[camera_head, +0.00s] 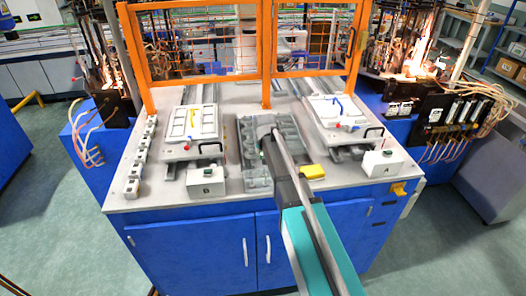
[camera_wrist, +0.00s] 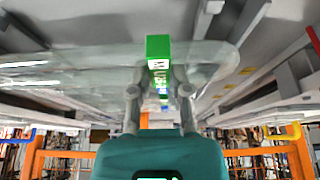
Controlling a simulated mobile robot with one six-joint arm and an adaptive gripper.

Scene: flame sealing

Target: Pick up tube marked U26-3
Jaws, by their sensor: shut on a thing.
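My gripper (camera_wrist: 158,84) shows in the wrist view, with its two fingers closed in on a clear glass tube (camera_wrist: 85,66). The tube lies crosswise in front of the fingers. A green label (camera_wrist: 159,47) with white and dark marking sits between the fingertips; its text is too distorted to read. In the head view my arm reaches over the grey central rack (camera_head: 252,178) on the table. The gripper's tips and the tube are too small and covered to make out there.
A white tray with a yellow piece (camera_head: 190,124) stands left of the rack, and one with a blue piece (camera_head: 337,110) stands right. White boxes B (camera_head: 206,185) and A (camera_head: 382,164) are at the front. An orange frame (camera_head: 266,60) closes the back.

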